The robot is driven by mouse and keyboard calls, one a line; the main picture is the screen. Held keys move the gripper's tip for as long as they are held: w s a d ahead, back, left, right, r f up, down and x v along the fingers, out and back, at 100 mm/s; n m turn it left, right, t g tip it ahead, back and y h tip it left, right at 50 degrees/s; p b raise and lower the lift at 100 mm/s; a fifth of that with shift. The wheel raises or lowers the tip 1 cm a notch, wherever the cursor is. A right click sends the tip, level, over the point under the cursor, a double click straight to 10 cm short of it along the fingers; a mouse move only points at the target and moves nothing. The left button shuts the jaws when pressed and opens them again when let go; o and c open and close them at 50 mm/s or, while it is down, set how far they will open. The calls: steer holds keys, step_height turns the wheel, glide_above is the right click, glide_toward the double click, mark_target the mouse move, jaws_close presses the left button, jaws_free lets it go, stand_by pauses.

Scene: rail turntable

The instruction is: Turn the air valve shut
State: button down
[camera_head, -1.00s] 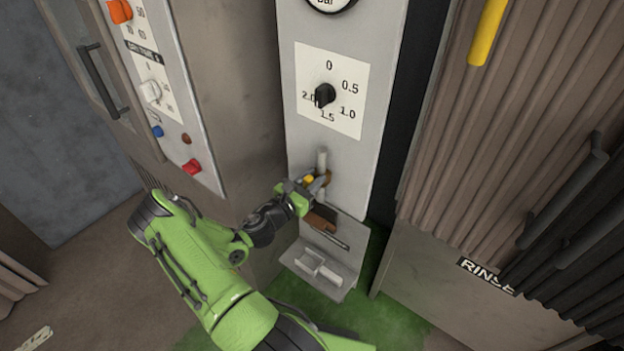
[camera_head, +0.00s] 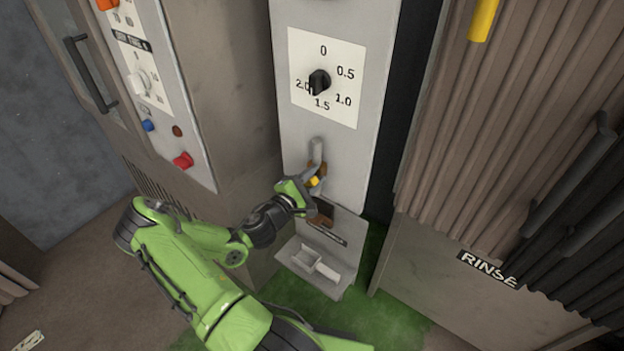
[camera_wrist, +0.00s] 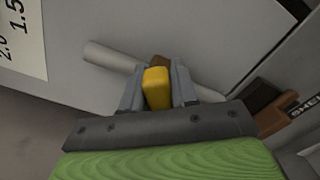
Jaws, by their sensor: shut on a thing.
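The air valve's yellow handle (camera_head: 315,181) sits on a brass-brown body (camera_head: 319,168) on a grey vertical pipe (camera_head: 317,150), low on the panel. My gripper (camera_head: 312,183) reaches it from the left and front, shut on the handle. In the wrist view, the yellow handle (camera_wrist: 157,88) stands between the two grey fingers (camera_wrist: 157,92). The pipe (camera_wrist: 108,57) passes behind them, and only a bit of the brown valve body shows above the handle. In the head view, the handle points downward from the body, but my fingers partly hide it.
Above the valve is a black knob (camera_head: 319,82) on a dial plate marked 0 to 2.0. A cabinet (camera_head: 240,100) stands close on the left, brown strip curtains (camera_head: 480,130) on the right.

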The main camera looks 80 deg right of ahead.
steer(key=shift+s+a+f+m+b, duration=0.1)
steer(key=shift+f+m+b, duration=0.2)
steer(key=shift+m+b, duration=0.75)
steer(key=shift+s+f+m+b, duration=0.1)
steer(key=shift+f+m+b, duration=0.2)
steer(key=shift+m+b, duration=0.8)
steer(key=shift+a+f+m+b, duration=0.1)
steer(key=shift+f+m+b, duration=0.2)
steer(key=shift+m+b, duration=0.75)
steer(key=shift+m+p, duration=0.3)
steer(key=shift+m, duration=0.1)
steer(key=c, duration=1)
jaws_free()
steer(key=shift+o, duration=0.2)
steer(key=shift+r, duration=0.1)
steer(key=p+v, duration=0.4)
steer(key=v, duration=1.1)
steer(key=shift+w+a, duration=0.2)
steer(key=shift+a, duration=0.1)
